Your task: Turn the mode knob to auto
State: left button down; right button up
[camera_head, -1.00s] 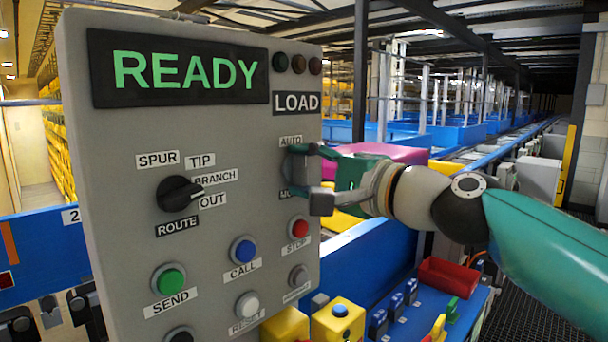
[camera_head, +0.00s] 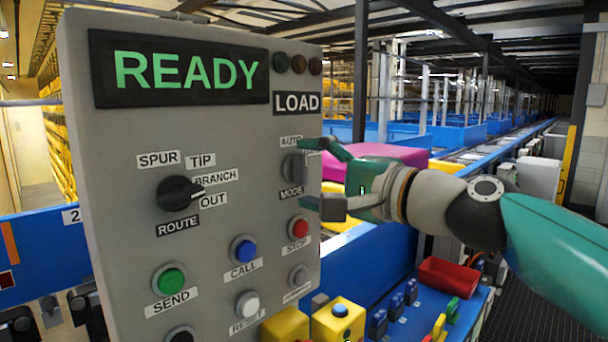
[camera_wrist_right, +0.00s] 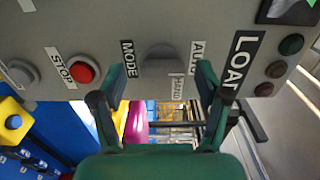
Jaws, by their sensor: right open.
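The mode knob (camera_head: 294,167) is a grey knob on the right side of the grey control panel (camera_head: 130,135), between the AUTO label (camera_head: 290,141) and the MODE label (camera_head: 291,193). It also shows in the wrist view (camera_wrist_right: 160,58), where a second, partly legible label sits beside AUTO. I cannot tell which label its pointer faces. My right gripper (camera_head: 311,173) is open and empty just right of the knob in the head view. In the wrist view its fingers (camera_wrist_right: 161,72) stand apart on either side of the knob, seemingly clear of it. My left gripper is not in view.
Below the knob are the red STOP button (camera_head: 298,228) and a small grey button (camera_head: 298,275). A black route knob (camera_head: 180,193) sits to the left. The screen (camera_head: 185,69) reads READY. A magenta item (camera_head: 385,155) lies behind my gripper, near blue conveyor sides.

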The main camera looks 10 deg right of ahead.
jog(key=v, duration=1)
jog(key=shift+s, duration=0.3)
jog(key=shift+d+f, duration=0.1)
